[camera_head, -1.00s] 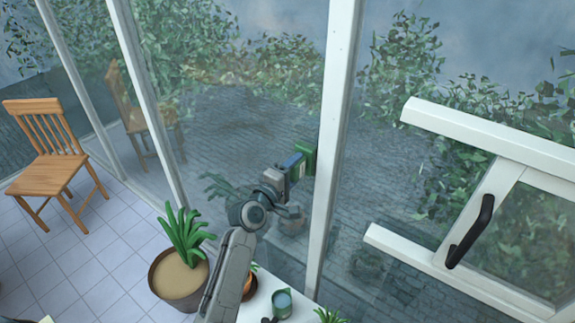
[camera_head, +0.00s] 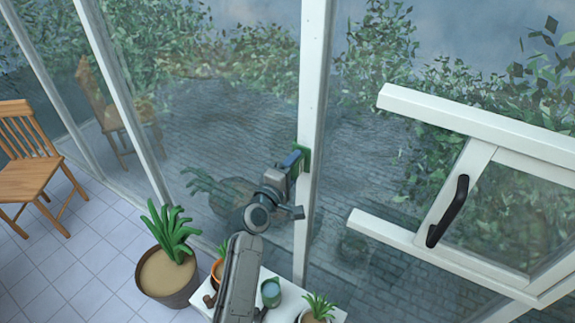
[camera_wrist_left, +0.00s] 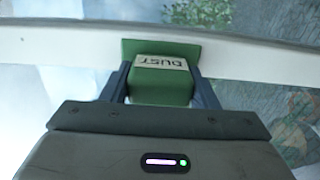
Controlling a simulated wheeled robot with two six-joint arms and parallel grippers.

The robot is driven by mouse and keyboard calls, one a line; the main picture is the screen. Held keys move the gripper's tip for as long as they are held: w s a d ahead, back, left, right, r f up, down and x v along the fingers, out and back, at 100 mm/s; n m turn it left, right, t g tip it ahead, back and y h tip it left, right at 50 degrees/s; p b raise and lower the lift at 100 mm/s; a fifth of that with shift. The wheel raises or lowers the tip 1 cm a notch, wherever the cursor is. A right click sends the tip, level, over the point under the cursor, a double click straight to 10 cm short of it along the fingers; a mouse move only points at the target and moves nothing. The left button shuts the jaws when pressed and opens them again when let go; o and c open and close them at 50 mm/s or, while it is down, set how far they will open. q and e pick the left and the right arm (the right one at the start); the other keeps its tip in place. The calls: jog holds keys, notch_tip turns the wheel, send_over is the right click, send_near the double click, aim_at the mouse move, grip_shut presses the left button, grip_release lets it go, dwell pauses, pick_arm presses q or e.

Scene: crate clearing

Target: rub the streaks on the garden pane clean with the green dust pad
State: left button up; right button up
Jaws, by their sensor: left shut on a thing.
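My left gripper (camera_head: 294,164) is shut on the green dust pad (camera_head: 305,160). In the left wrist view the pad (camera_wrist_left: 160,82) sits between the two dark fingers, its DUST label upside down. Its flat green face lies against or just before the white upright post (camera_head: 308,100), beside the large garden pane (camera_head: 225,115). I cannot tell whether it touches. Pale hazy patches (camera_wrist_left: 60,85) show on the glass in the left wrist view; I cannot tell streaks from reflections. My right gripper is out of view.
A white window frame with a black handle (camera_head: 447,211) juts out at the right. A white stand (camera_head: 240,301) below my arm bears small pots and a green cup (camera_head: 271,292). A large potted plant (camera_head: 168,275) and a wooden chair (camera_head: 35,175) stand at the left.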

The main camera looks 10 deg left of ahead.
aim_at(311, 164)
pick_arm(q)
jog(key=d, duration=0.1)
jog(key=s+d, duration=0.1)
jog(key=d, duration=0.1)
jog(key=shift+f, duration=0.1)
jog(key=shift+w+a+p, duration=0.15)
jog(key=shift+w+a, duration=0.15)
jog(key=shift+a, duration=0.5)
jog(key=shift+w+a+p, duration=0.15)
jog(key=shift+w+a, duration=0.1)
jog(key=shift+a, duration=0.55)
jog(key=w+a, duration=0.3)
jog(key=a, duration=0.5)
jog(key=shift+r+b, duration=0.2)
jog(key=shift+b, duration=0.1)
jog(key=shift+a, duration=0.1)
